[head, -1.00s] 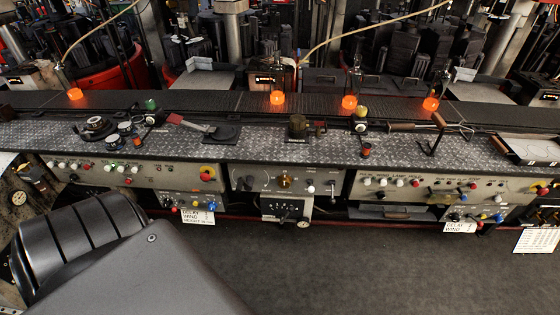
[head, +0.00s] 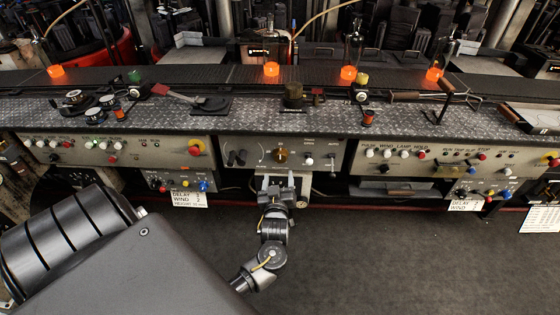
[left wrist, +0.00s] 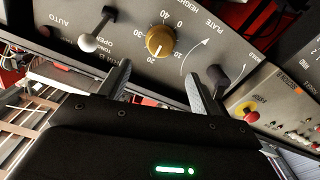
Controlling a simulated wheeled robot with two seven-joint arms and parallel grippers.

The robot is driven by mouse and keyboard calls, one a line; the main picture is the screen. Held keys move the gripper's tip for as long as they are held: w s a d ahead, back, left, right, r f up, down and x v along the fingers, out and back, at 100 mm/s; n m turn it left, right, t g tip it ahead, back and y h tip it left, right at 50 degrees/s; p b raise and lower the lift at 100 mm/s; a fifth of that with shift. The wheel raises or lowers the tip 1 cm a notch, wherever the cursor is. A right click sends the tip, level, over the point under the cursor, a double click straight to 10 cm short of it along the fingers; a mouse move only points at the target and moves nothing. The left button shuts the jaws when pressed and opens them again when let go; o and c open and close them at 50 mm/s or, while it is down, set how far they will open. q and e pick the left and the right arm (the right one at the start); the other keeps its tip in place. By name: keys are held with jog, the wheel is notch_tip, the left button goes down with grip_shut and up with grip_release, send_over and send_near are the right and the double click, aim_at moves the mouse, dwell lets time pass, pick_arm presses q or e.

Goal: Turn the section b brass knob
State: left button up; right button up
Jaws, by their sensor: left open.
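The brass knob (head: 281,155) sits in the middle of the grey centre panel (head: 323,164), below the patterned ledge. In the left wrist view the knob (left wrist: 160,41) is round and gold, with a number scale around it. My left gripper (head: 275,180) is just below the knob in the head view. In the left wrist view the open fingers (left wrist: 157,75) point at the panel, one to each side of the knob's lower edge, with empty space between them. They do not appear to touch it. My right gripper is not in view.
A white-tipped lever (left wrist: 92,42) and a black knob (left wrist: 217,76) flank the brass knob. A red button (left wrist: 249,113) is on the neighbouring panel. The dark floor (head: 380,260) in front is clear.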

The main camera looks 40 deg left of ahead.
aim_at(280, 158)
pick_arm(q)
jog(key=x, duration=1)
jog(key=shift+d, duration=0.1)
jog(key=c, duration=1)
jog(key=shift+p, duration=0.3)
